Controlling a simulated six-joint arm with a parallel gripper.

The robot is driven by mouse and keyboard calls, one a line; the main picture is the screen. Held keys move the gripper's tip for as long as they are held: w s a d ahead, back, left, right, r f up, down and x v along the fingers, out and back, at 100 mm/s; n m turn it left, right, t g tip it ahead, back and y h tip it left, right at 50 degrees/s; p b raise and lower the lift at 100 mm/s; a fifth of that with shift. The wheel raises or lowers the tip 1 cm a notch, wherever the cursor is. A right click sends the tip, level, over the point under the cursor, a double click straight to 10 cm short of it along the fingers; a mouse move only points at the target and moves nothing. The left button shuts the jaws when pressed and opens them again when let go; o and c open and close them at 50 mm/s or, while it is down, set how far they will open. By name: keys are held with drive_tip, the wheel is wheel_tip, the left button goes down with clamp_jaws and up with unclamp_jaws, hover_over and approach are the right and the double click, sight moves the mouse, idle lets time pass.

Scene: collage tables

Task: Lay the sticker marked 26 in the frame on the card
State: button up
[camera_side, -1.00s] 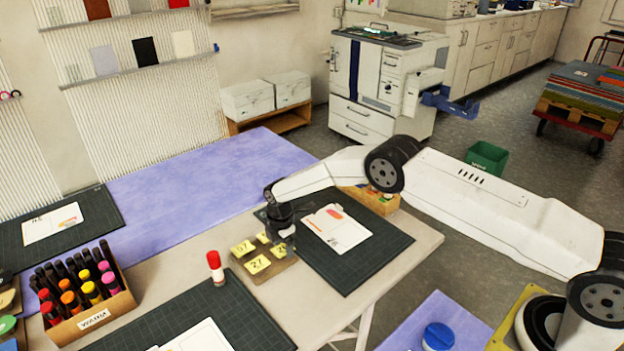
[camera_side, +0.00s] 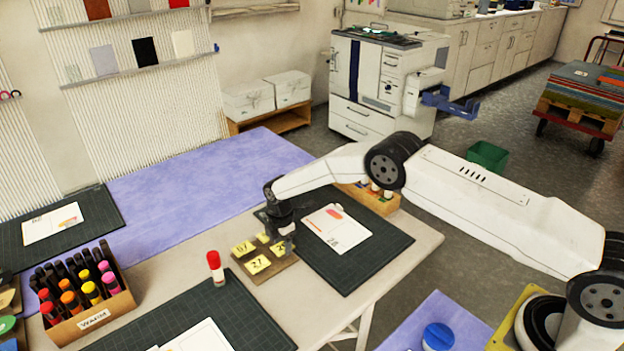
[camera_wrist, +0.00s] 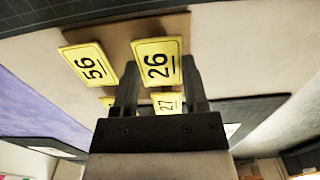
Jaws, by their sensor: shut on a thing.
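My gripper (camera_wrist: 158,92) is shut on the yellow sticker marked 26 (camera_wrist: 157,62), which sits between the fingertips in the wrist view. In the side view my gripper (camera_side: 287,236) is over the right part of a brown board (camera_side: 271,275), and the sticker 26 (camera_side: 279,249) shows just below it. I cannot tell whether it is clear of the board. Other yellow stickers lie on the board, one marked 27 (camera_side: 257,264) and one at its left (camera_side: 243,247). The white card (camera_side: 339,231) lies on a dark mat (camera_side: 366,264) to the right; its frame is too small to make out.
A red-capped tube (camera_side: 216,267) stands left of the board. A box of markers (camera_side: 90,308) stands at far left. Another dark mat (camera_side: 250,325) with a white sheet lies in front. A wooden box (camera_side: 376,200) stands behind the card.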

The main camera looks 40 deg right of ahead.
sight(283, 247)
drive_tip(key=shift+r, duration=2.1)
drive_tip(key=shift+d+m, duration=0.7)
drive_tip(key=shift+d, duration=0.2)
drive_tip(key=d+m, duration=0.2)
drive_tip(key=s+d+m, duration=0.1)
drive_tip(key=d+m, duration=0.1)
drive_tip(key=d, duration=0.1)
drive_tip(key=d+m, duration=0.3)
drive_tip(key=shift+s+f, duration=0.1)
drive_tip(key=shift+s, duration=0.15)
drive_tip(key=s+d+m, duration=0.1)
drive_tip(key=d+m, duration=0.2)
drive_tip(key=s+d+m, duration=0.1)
drive_tip(key=d+m, duration=0.1)
drive_tip(key=s+d+m, duration=0.1)
drive_tip(key=d+m, duration=0.2)
drive_tip(key=shift+d+f+m, duration=0.1)
drive_tip(key=shift+d+m, duration=0.2)
drive_tip(key=shift+s+d+m, duration=0.35)
drive_tip(key=shift+d+m, duration=0.3)
drive_tip(key=shift+m, duration=0.05)
drive_tip(key=shift+f, duration=0.2)
